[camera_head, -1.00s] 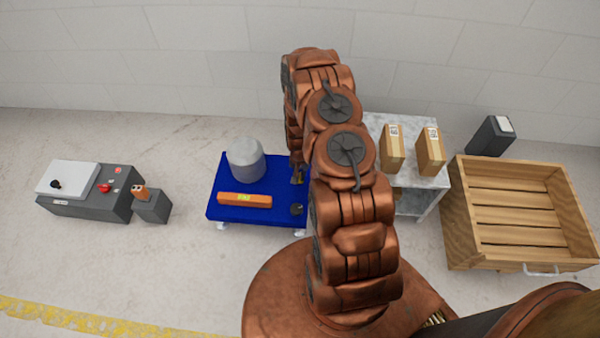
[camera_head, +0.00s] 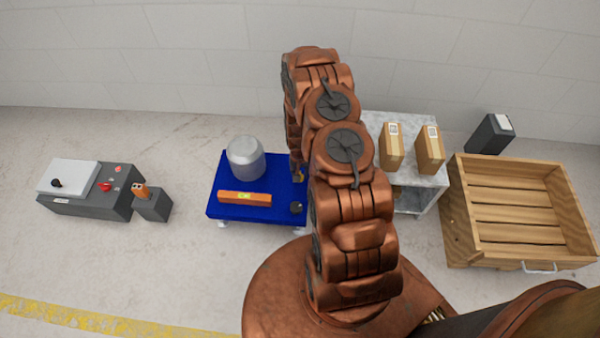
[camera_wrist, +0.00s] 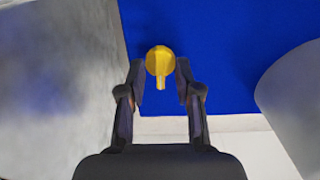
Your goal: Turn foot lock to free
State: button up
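The foot lock appears as a yellow round knob with a short lever (camera_wrist: 160,62) on the blue cart top. In the wrist view its lever points down toward my gripper. My gripper (camera_wrist: 160,70) is open, with one finger on each side of the knob and a narrow gap at each side. I cannot tell its height above the knob. In the head view the blue cart (camera_head: 225,185) stands left of my arm, which hides most of my gripper and the knob.
A grey cylinder (camera_head: 245,160), an orange level (camera_head: 243,198) and a dark knob (camera_head: 296,208) are on the cart. A grey shelf (camera_head: 428,190) with boxes stands close on the right, then a wooden crate (camera_head: 452,215). A control box (camera_head: 85,200) stands left.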

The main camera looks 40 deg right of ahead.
jog(key=shift+r, duration=0.1)
notch_tip(320, 180, up, 12)
dwell(1.0)
dwell(0.5)
jog(key=s+a+r+n+p, duration=0.15)
jog(key=a+r+p, duration=0.3)
jog(key=r, duration=0.85)
jog(key=s+a+r+n+p, duration=0.1)
jog(key=s+a+r+p, duration=0.3)
jog(key=r, duration=1)
jog(key=s+a+r+n+p, duration=0.15)
jog(key=a+r+p, duration=0.35)
jog(key=r, duration=0.8)
jog(key=s+a+r+n+g+p, duration=0.1)
jog(key=s+a+r+n+p, duration=0.1)
jog(key=s+r+p, duration=0.5)
jog(key=s+a+r+n+p, duration=0.2)
jog(key=s+a+r+p, duration=0.3)
jog(key=s+r, duration=1.1)
notch_tip(320, 180, up, 5)
jog(key=p, duration=0.3)
jog(key=shift+s+a+f+g, duration=0.2)
jog(key=shift+a+g, duration=0.05)
jog(key=shift+g, duration=0.15)
